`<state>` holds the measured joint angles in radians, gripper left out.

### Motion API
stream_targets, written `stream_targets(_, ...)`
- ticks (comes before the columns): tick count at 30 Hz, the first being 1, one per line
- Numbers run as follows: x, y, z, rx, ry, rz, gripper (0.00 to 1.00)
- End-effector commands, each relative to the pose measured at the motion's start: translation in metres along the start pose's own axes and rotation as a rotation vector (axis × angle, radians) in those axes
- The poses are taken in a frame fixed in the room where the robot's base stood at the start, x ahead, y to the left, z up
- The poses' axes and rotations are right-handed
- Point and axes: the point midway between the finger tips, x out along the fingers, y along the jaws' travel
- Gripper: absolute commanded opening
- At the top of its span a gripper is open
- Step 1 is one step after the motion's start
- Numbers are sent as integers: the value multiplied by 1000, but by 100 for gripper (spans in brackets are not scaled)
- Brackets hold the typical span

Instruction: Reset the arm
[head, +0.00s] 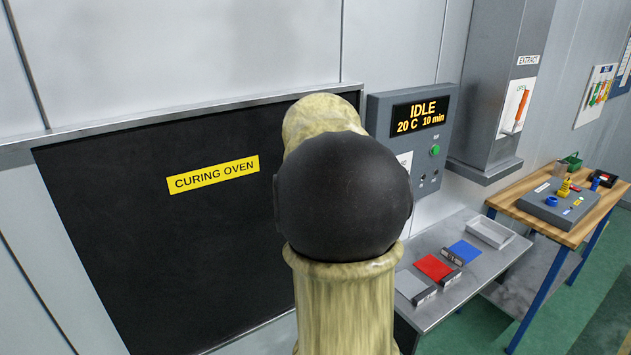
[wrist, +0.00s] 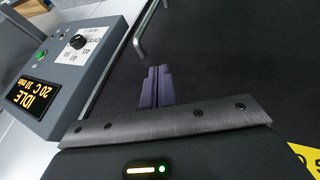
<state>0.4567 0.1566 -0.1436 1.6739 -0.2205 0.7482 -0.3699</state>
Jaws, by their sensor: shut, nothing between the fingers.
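My gripper (wrist: 155,88) shows in the wrist view, its two purple-grey fingers shut together with nothing between them. Behind the fingers in that view is the dark oven door (wrist: 240,65), with a metal bar handle (wrist: 145,35) near the top. The oven's control box (wrist: 85,65) is at the left of the wrist view. In the head view my arm rises through the middle and hides part of the oven front. My gripper is hidden in the head view.
The curing oven (head: 130,260) fills the left, and its panel (head: 422,113) reads IDLE, 20 C, 10 min. A metal shelf (head: 490,277) holds grey, red and blue pads and a white tray (head: 490,233). A wooden workbench (head: 575,232) stands at the right, with open green floor (head: 600,325) beside it.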

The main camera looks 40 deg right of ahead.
Motion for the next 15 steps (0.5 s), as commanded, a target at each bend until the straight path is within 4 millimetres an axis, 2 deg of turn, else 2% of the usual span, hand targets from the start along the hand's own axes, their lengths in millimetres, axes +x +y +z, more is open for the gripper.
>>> stream_targets(7, 1, 1, 1, 2, -1, 1, 0)
stream_targets(10, 2, -5, 1, 0, -1, -8, 0)
stream_targets(13, 6, -28, 4, -5, 0, -41, 0)
stream_targets(15, 9, -56, 8, -10, 0, -80, 0)
